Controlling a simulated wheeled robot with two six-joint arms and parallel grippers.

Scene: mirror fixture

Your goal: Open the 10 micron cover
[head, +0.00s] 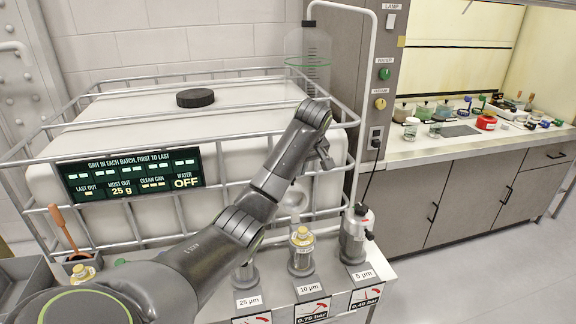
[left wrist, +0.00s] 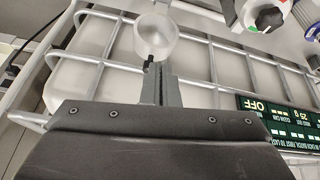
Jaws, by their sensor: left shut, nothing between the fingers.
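The 10 micron housing (head: 301,258) stands in the middle of the row, above its "10 µm" label, with a brass-coloured part showing at its top. A pale translucent round piece (head: 295,199) stands raised behind and above it; it looks like the cover tilted up, though its hinge is unclear. A clear round cup-like piece (left wrist: 155,36) with a small black tab shows in the left wrist view, just beyond my fingertips. My left gripper (head: 326,158) is shut and empty, above and slightly right of the housing; its fingers (left wrist: 158,88) also show in the wrist view. My right gripper is out of view.
The 5 micron housing (head: 356,240) stands close on the right, the 25 micron housing (head: 245,277) on the left, partly behind my arm. A caged white tank (head: 110,150) with a dark sign (head: 130,176) is behind. A vertical pipe (head: 362,110) rises at the right.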

